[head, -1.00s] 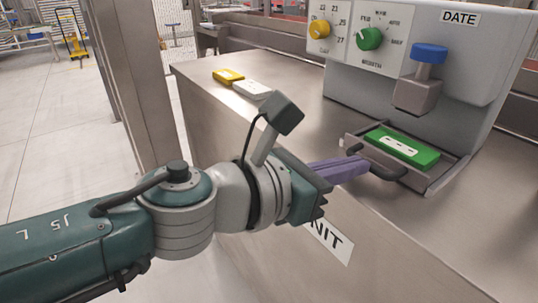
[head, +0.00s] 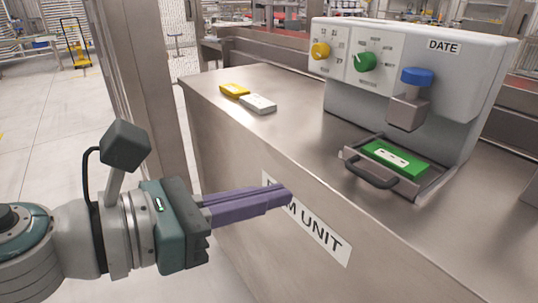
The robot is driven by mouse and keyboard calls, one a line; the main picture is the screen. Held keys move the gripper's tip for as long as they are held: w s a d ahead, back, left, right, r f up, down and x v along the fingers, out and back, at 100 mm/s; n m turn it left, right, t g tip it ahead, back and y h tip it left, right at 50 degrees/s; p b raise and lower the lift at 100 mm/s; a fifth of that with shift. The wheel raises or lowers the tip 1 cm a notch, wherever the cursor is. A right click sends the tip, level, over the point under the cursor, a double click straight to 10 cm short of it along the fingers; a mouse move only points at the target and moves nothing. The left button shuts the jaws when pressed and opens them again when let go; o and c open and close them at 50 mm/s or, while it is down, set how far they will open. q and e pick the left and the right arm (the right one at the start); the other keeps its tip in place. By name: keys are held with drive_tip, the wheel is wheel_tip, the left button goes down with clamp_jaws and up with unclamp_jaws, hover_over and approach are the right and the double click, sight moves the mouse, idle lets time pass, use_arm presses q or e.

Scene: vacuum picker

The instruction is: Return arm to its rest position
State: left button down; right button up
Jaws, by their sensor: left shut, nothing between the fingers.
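My left gripper (head: 284,196) comes in from the left in the head view, with its long purple fingers shut and nothing between them. It hangs in front of the metal counter's front face, beside the label reading "M UNIT" (head: 318,236), and partly covers that label. It is apart from the machine and its tray. My right gripper is out of view.
The grey machine (head: 480,75) has yellow and green knobs and a blue-topped press (head: 416,78). A green block with a white top (head: 396,158) lies in its handled tray (head: 348,156). Yellow (head: 234,90) and white (head: 259,104) blocks lie on the counter (head: 290,118). A post (head: 140,90) stands left.

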use_arm(q)
drive_tip(key=w+a+r+n+t+y+p, duration=0.1)
drive_tip(key=a+r+n+t+y+p, duration=0.15)
drive_tip(key=r+n, duration=0.45)
drive_tip(key=w+a+r+n+t+y+p, duration=0.1)
drive_tip(key=a+r+n+t+y+p, duration=0.2)
drive_tip(key=n, duration=0.7)
drive_tip(key=s+a+n+g+y+p, duration=0.1)
drive_tip(key=s+a+n+y+p, duration=0.45)
drive_tip(key=n, duration=0.85)
drive_tip(key=s+a+f+n+g+y+p, duration=0.1)
drive_tip(key=s+a+n+g+p, duration=0.15)
drive_tip(key=s+n+g, duration=0.4)
drive_tip(key=s+a+n+g+p, duration=0.2)
drive_tip(key=s+a+n+g, duration=0.15)
drive_tip(key=s+n, duration=0.5)
wheel_tip(320, 180, up, 37)
drive_tip(key=s+m+p, duration=0.1)
drive_tip(key=s+p, duration=0.1)
drive_tip(key=p, duration=3.5)
drive_tip(key=shift+a, duration=0.15)
